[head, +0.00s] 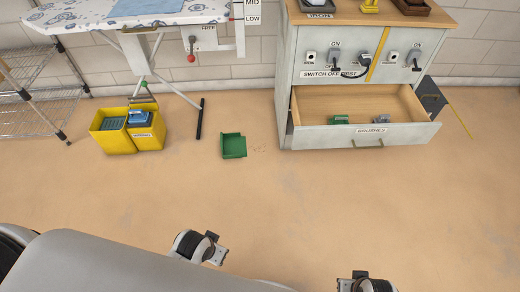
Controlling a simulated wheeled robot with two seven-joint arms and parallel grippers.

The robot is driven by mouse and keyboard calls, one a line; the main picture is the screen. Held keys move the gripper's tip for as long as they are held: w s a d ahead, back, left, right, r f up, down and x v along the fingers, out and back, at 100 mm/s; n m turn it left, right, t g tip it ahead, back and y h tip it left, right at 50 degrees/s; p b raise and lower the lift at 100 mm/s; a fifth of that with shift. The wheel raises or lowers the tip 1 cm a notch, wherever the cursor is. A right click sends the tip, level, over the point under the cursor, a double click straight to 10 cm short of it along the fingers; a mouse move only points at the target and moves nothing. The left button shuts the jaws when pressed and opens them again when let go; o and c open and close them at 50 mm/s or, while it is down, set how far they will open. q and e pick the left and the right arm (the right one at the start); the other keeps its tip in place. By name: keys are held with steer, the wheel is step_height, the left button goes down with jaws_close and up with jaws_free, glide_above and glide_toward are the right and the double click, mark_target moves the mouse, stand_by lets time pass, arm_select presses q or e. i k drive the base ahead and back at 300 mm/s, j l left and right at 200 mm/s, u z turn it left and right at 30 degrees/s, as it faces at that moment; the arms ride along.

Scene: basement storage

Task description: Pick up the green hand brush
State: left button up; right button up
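A green object (339,120), which looks like the green hand brush, lies in the open drawer (320,140) of the grey cabinet. The drawer front is labelled "BRUSHES" and hides part of what is inside. A grey-blue item (381,119) lies to the right of the green one in the drawer. My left gripper (214,251) is low in the picture, over the floor and well short of the cabinet. My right gripper (366,284) is at the bottom edge, partly cut off. Neither gripper is near the brush, and their finger openings are too small to make out.
A green dustpan (233,146) lies on the floor left of the cabinet, with specks of dirt beside it. A yellow two-part bin (115,142) stands further left below an ironing board (130,14). A wire shelf (32,110) is far left. The floor before the drawer is clear.

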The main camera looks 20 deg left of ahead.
mark_target(337, 119)
steer(key=i+l+u, duration=0.4)
steer(key=l, duration=0.25)
steer(key=i+l+u, duration=0.15)
steer(key=l, duration=0.2)
steer(key=i+l+u, duration=0.2)
steer(key=l, duration=0.15)
steer(key=l+u, duration=0.2)
steer(key=l, duration=0.2)
steer(key=i+l+u, duration=0.2)
steer(key=l, duration=0.2)
steer(key=i, duration=0.45)
